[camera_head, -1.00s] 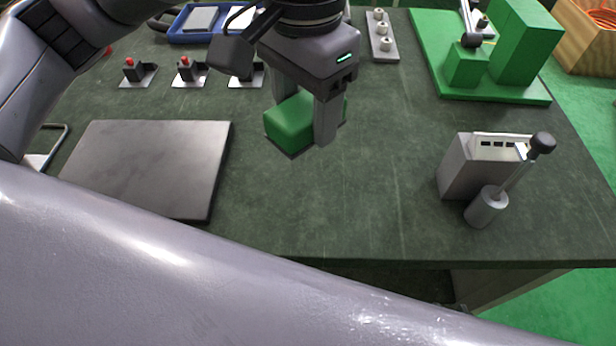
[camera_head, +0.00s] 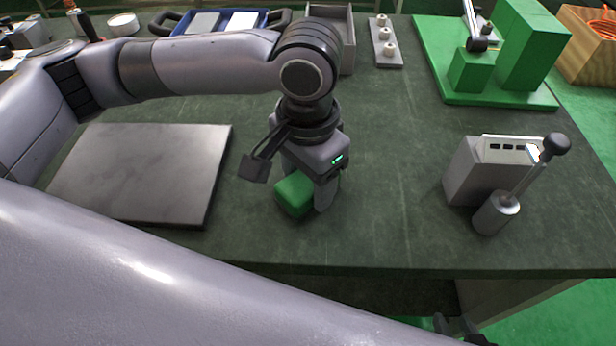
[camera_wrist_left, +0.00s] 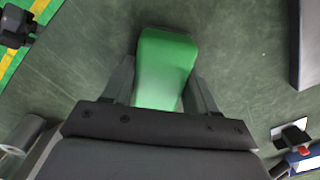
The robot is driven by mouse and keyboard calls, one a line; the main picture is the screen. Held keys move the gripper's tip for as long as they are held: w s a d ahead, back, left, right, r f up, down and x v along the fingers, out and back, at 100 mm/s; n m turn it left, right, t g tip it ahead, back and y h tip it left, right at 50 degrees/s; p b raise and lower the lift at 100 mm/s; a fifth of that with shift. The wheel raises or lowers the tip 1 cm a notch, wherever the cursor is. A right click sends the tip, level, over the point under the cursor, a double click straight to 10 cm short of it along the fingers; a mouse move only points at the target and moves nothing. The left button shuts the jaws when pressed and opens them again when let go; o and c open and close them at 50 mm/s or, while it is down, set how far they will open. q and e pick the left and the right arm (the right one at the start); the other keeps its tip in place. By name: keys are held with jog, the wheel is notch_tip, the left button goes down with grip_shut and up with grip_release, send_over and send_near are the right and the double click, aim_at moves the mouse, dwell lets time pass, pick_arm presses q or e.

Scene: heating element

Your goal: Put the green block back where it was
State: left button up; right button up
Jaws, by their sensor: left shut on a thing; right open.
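The green block (camera_head: 294,193) is between the fingers of my left gripper (camera_head: 310,198), low over the middle of the green worktable (camera_head: 380,180). My left gripper is shut on it. In the left wrist view the block (camera_wrist_left: 165,62) sits between both fingers and sticks out past their tips, over bare tabletop. I cannot tell whether its underside touches the table. My right gripper (camera_head: 456,328) shows only in part at the bottom edge, below the table's front edge, open, with nothing seen in it.
A grey plate (camera_head: 140,175) lies left of the block. A grey box (camera_head: 472,170) and a lever (camera_head: 497,212) stand to the right. A green fixture (camera_head: 485,98) and a strip with knobs (camera_head: 386,45) are behind. The table between block and box is clear.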

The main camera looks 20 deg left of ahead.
pick_arm(q)
jog(key=o, duration=1)
jog(key=shift+f, duration=0.1)
notch_tip(320, 180, up, 12)
jog(key=shift+r+p, duration=0.15)
jog(key=shift+p, duration=0.9)
